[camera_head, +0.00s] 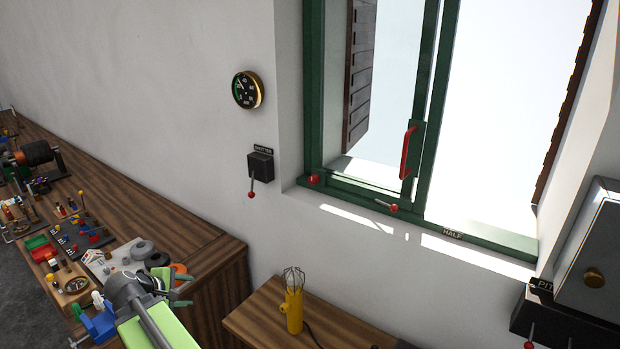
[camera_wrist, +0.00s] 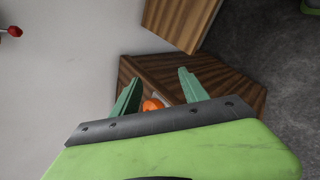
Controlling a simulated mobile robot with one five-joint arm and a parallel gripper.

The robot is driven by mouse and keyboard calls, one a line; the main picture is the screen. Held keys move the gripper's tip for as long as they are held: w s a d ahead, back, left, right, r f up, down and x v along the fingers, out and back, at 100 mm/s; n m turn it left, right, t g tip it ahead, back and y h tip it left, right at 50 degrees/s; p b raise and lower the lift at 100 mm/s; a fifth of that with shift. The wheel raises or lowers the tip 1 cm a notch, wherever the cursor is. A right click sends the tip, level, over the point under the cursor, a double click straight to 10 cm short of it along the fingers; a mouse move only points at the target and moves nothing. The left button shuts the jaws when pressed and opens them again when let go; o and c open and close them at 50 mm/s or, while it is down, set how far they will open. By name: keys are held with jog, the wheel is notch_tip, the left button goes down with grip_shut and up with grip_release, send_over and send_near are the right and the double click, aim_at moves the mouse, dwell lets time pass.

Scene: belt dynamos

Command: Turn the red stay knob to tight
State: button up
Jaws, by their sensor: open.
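Two small red knobs show at the green window frame in the head view, and I cannot tell which is the stay knob. One red knob (camera_head: 313,180) is at the frame's lower left corner. The other red knob (camera_head: 394,208) is on the lower rail, with a short pale lever beside it. Neither knob's tightness can be read. My gripper (camera_head: 182,287) is open and empty, low over the workbench and well away from both knobs. In the wrist view my gripper (camera_wrist: 160,76) points down at the bench, with an orange item (camera_wrist: 152,105) seen between its fingers.
The workbench (camera_head: 215,262) holds many small parts. A yellow caged lamp (camera_head: 294,312) stands on a lower wooden top. A black shutter switch (camera_head: 260,165) with a red-tipped lever and a gauge (camera_head: 247,90) are on the wall. A red handle (camera_head: 408,152) is on the window.

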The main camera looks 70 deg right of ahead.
jog(key=s+d+r+n+g+h, duration=0.1)
jog(key=s+d+r+h, duration=0.1)
jog(key=s+d+r, duration=0.3)
jog(key=s+d+r+n+g+h+p, duration=0.1)
jog(key=s+d+r+n, duration=0.1)
jog(key=d, duration=0.5)
jog(key=s+d+r+n+g+h, duration=0.1)
jog(key=s+d+r+h, duration=0.1)
jog(key=s+d+r, duration=0.3)
jog(key=n+g+h, duration=0.2)
jog(key=n+h, duration=0.2)
jog(key=n, duration=0.1)
send_near(312, 180)
jog(key=x, duration=1)
jog(key=shift+p, duration=0.35)
jog(key=shift+w+a, duration=0.1)
grip_shut()
